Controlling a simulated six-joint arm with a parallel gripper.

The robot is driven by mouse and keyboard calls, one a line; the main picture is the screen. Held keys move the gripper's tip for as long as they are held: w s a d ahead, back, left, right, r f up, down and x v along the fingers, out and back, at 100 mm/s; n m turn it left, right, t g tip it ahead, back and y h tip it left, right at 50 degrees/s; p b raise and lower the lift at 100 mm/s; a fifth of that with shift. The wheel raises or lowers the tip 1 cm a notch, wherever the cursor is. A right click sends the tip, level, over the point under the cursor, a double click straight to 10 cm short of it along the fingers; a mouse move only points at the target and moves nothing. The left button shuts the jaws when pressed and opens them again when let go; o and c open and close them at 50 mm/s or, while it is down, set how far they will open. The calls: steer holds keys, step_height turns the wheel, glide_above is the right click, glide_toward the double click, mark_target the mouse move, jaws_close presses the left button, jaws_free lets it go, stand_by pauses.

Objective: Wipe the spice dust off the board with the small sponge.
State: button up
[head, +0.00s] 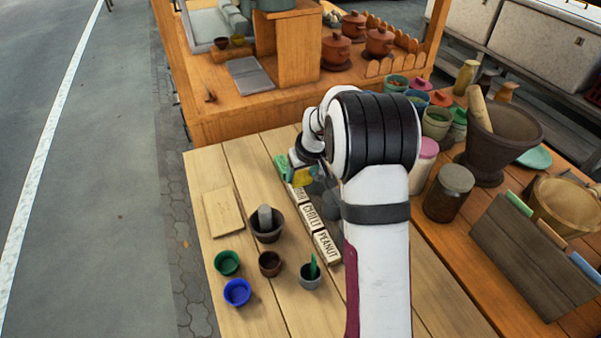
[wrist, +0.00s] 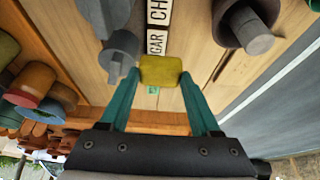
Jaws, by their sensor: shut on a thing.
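My gripper (wrist: 159,76) is shut on the small yellow sponge (wrist: 160,70), held between its two teal fingertips in the wrist view. In the head view the sponge (head: 303,175) shows partly below my wrist, above the row of label blocks, with my arm hiding much around it. A thin pale wooden board (head: 222,211) lies flat on the table to the left, apart from my gripper. I cannot make out spice dust on it at this size. I cannot tell whether the sponge touches the table.
A dark mortar with pestle (head: 267,228) stands right of the board. Green (head: 227,262), blue (head: 237,292) and brown (head: 270,264) bowls and a grey cup (head: 309,277) stand nearer. Label blocks (head: 313,216) form a row. Jars and a large mortar (head: 495,140) fill the right.

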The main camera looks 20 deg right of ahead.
steer(key=shift+c, duration=0.5)
steer(key=shift+w+a, duration=0.1)
steer(key=shift+a, duration=0.25)
glide_above(226, 223)
steer(key=s, duration=0.2)
step_height(226, 223, down, 2)
steer(key=shift+w+f, duration=0.15)
steer(key=shift+f, duration=1.5)
steer(key=shift+w+f, duration=0.1)
steer(key=shift+f, duration=1.55)
steer(key=shift+w+f, duration=0.5)
steer(key=shift+f, duration=0.05)
steer(key=shift+c, duration=0.5)
steer(key=shift+w+f, duration=0.15)
steer(key=shift+w, duration=0.6)
steer(key=shift+c, duration=0.8)
steer(key=shift+w, duration=4.5)
steer(key=shift+s, duration=5.75)
step_height(226, 223, up, 8)
